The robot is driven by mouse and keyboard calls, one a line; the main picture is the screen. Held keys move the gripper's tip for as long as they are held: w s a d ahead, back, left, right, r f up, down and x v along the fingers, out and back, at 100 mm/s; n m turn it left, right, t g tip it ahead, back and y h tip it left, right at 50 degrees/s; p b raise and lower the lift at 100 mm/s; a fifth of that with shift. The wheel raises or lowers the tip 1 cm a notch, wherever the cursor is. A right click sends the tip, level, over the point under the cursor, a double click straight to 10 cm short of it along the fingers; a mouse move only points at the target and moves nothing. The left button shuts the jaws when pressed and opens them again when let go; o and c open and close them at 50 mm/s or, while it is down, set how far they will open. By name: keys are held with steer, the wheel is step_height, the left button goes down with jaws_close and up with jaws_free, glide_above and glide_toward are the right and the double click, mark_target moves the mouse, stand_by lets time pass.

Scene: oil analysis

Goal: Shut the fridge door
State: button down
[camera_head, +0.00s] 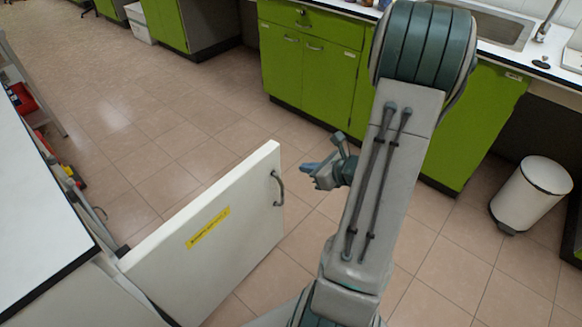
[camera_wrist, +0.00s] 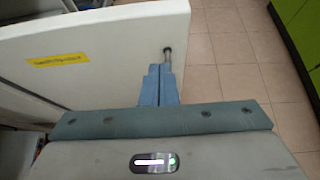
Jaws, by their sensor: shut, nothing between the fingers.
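The white fridge door (camera_head: 235,235) stands open, swung out from the fridge at the lower left in the head view. It has a yellow label strip (camera_head: 207,228) and a dark curved handle (camera_head: 279,188) near its free edge. In the wrist view the door (camera_wrist: 110,50) fills the upper left, with the handle (camera_wrist: 168,54) just beyond my fingertips. My gripper (camera_head: 306,168) is beside the handle, to the right of the door's free edge. In the wrist view my gripper (camera_wrist: 160,70) has its fingers together and empty. I cannot tell whether it touches the handle or door.
Green cabinets (camera_head: 310,65) line the back under a counter with a sink (camera_head: 500,27). A white bin (camera_head: 532,195) stands at the right. A white-topped bench (camera_head: 35,200) is at the left. The tiled floor (camera_head: 180,100) between is clear.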

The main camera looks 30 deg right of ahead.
steer(key=b, duration=0.1)
glide_toward(268, 159)
step_height(268, 159, down, 3)
steer(key=w, duration=0.2)
steer(key=w+a, duration=0.1)
steer(key=shift+w+a+f, duration=0.2)
steer(key=shift+w, duration=0.1)
steer(key=shift+w+a, duration=0.3)
steer(key=shift+w, duration=0.5)
